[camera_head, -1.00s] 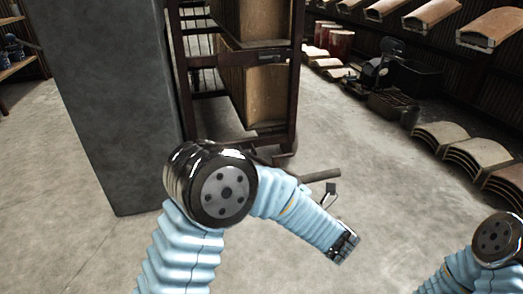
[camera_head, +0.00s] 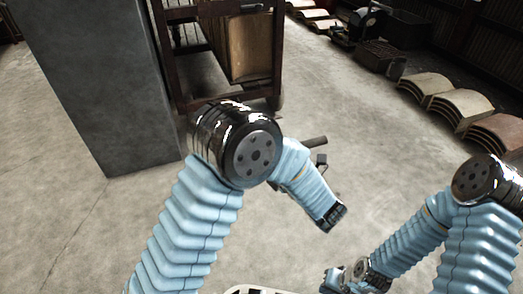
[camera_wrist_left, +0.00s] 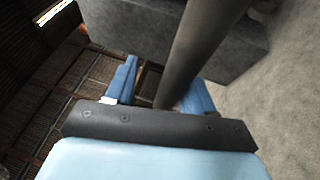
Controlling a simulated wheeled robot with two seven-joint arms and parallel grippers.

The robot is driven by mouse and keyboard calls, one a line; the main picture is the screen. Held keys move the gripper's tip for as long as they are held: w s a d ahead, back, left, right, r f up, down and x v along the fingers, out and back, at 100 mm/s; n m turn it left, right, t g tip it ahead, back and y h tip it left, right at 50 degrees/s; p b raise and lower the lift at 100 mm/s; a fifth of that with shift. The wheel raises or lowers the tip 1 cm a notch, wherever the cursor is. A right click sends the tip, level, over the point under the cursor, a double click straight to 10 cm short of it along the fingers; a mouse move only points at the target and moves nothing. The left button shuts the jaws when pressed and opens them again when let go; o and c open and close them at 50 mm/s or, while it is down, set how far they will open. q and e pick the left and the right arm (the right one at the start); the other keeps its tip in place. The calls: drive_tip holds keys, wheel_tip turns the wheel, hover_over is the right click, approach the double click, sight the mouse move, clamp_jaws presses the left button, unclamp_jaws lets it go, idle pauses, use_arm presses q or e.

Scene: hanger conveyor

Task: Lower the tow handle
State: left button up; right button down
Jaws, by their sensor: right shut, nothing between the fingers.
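The tow handle shows as a dark bar (camera_head: 314,142) at the foot of the rack cart in the head view, partly hidden behind my left arm. In the left wrist view, a dark round bar (camera_wrist_left: 197,45) runs down between the blue fingers of my left gripper (camera_wrist_left: 162,88). A gap shows between the left finger and the bar, so the gripper looks open around it. Contact with the right finger is unclear. In the head view the left fingers are not clearly visible. My right gripper (camera_head: 332,281) is shut and empty at the bottom, apart from the handle.
The rack cart (camera_head: 272,55) with wooden panels stands behind my left arm. A grey pillar (camera_head: 95,90) is to its left. Stacks of curved tiles (camera_head: 455,105) lie along the right side. Concrete floor right of the handle is clear.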

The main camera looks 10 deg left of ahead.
use_arm(q)
drive_tip(key=shift+s+d+f, duration=0.15)
drive_tip(key=shift+d, duration=0.1)
drive_tip(key=v, duration=1.1)
drive_tip(key=shift+d, duration=0.15)
drive_tip(key=shift+s, duration=0.1)
